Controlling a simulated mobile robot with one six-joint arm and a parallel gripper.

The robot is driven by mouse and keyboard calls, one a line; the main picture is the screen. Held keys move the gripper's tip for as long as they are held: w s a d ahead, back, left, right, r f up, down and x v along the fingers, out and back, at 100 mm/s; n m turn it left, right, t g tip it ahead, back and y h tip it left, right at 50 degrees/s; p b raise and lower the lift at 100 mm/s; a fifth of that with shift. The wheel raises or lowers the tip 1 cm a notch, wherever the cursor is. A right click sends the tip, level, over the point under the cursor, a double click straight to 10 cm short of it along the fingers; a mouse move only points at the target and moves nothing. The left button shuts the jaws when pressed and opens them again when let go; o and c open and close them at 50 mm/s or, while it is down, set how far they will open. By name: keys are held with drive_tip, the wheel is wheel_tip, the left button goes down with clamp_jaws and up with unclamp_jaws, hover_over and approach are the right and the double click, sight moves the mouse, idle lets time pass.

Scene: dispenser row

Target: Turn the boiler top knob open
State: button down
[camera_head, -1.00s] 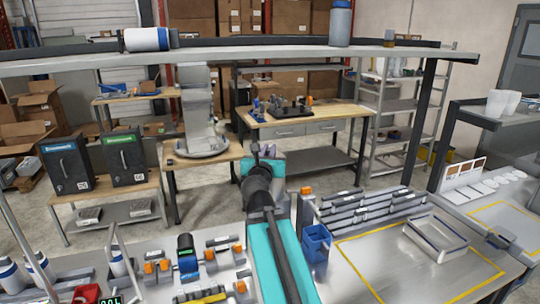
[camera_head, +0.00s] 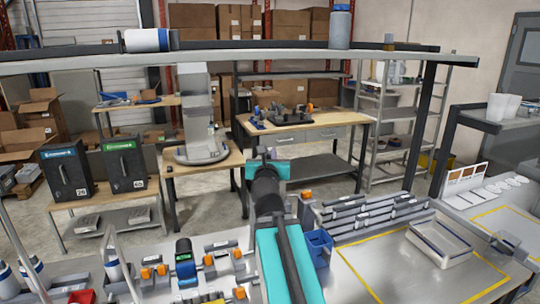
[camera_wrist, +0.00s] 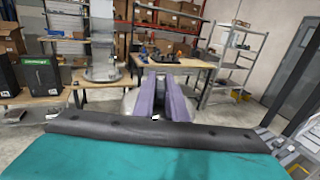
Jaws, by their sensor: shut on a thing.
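My gripper (camera_wrist: 165,97) shows in the wrist view as two purple fingers close together, pointing forward. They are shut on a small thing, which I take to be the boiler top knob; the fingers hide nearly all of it. A rounded grey surface shows low on both sides of the fingers and looks like the boiler's top (camera_wrist: 130,103). In the head view my own arm covers the fingers, the knob and the boiler, so the knob's angle cannot be seen.
A long overhead shelf (camera_head: 270,52) crosses the head view, with bottles on it. Open floor lies behind.

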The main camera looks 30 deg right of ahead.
drive_tip(key=c, duration=1.8)
unclamp_jaws()
drive_tip(key=shift+s+a+f+b, duration=0.1)
drive_tip(key=shift+s+b, duration=0.15)
drive_tip(key=shift+b, duration=1.15)
drive_tip(key=b+v, duration=0.2)
drive_tip(key=b, duration=0.5)
drive_tip(key=shift+a, duration=0.1)
drive_tip(key=b+v, duration=1.1)
drive_tip(key=b, duration=0.1)
drive_tip(key=shift+b, duration=0.4)
drive_tip(key=shift+a, duration=0.1)
